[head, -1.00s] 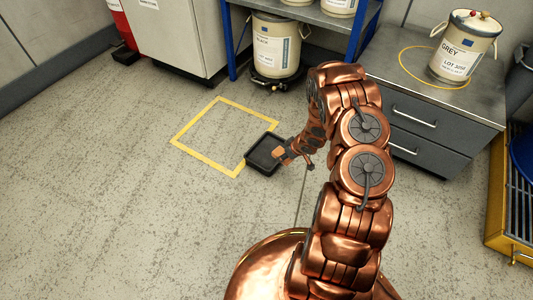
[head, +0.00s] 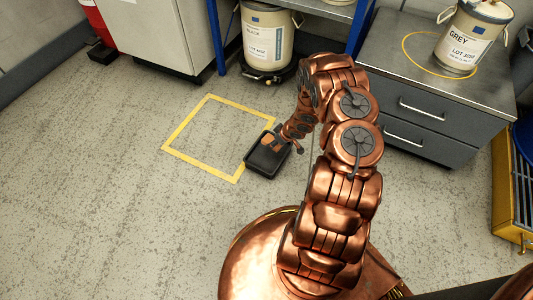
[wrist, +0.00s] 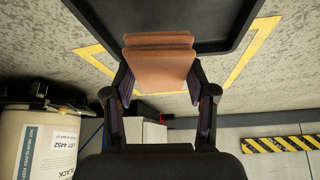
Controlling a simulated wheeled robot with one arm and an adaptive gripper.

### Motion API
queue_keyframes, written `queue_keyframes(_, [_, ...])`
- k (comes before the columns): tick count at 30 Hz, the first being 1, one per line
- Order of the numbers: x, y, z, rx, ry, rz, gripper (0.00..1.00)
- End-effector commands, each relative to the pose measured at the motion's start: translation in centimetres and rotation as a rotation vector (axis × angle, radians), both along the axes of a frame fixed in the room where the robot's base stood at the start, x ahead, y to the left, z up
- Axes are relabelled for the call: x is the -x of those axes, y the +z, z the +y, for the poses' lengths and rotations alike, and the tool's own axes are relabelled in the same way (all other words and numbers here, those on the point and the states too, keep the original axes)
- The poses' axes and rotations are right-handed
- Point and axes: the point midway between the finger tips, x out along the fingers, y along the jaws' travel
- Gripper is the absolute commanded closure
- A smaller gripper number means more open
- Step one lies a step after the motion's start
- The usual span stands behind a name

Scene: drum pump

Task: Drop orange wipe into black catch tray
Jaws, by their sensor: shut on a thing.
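The black catch tray (head: 262,167) lies on the floor at the corner of a yellow taped square. My gripper (head: 277,138) is over the tray's far part in the head view. It is shut on the folded orange wipe (head: 267,143), which shows against the dark tray. In the wrist view the wipe (wrist: 161,62) is held between the two fingers of my gripper (wrist: 160,85), and its outer end overlaps the tray (wrist: 225,20). How high the wipe is above the tray floor I cannot tell.
The yellow taped square (head: 190,118) on the floor is empty inside. A drum labelled black (head: 268,42) stands under the blue-framed bench. A grey drawer cabinet (head: 420,115) with a drum labelled grey (head: 463,40) stands to the right. The floor at left is clear.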

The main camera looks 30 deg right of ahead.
Motion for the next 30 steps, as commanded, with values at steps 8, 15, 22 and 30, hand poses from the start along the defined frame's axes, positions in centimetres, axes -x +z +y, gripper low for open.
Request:
queue_keyframes(8, [0.0, -3.1, 0.0, 0.000, -0.001, 0.000, 0.76])
queue_keyframes(15, [0.0, -5.2, -0.1, -0.001, -0.003, -0.001, 0.76])
queue_keyframes(22, [0.0, -5.4, -0.1, -0.001, -0.003, -0.001, 0.76])
queue_keyframes(30, [0.0, -5.3, -0.1, 0.000, -0.002, 0.000, 0.29])
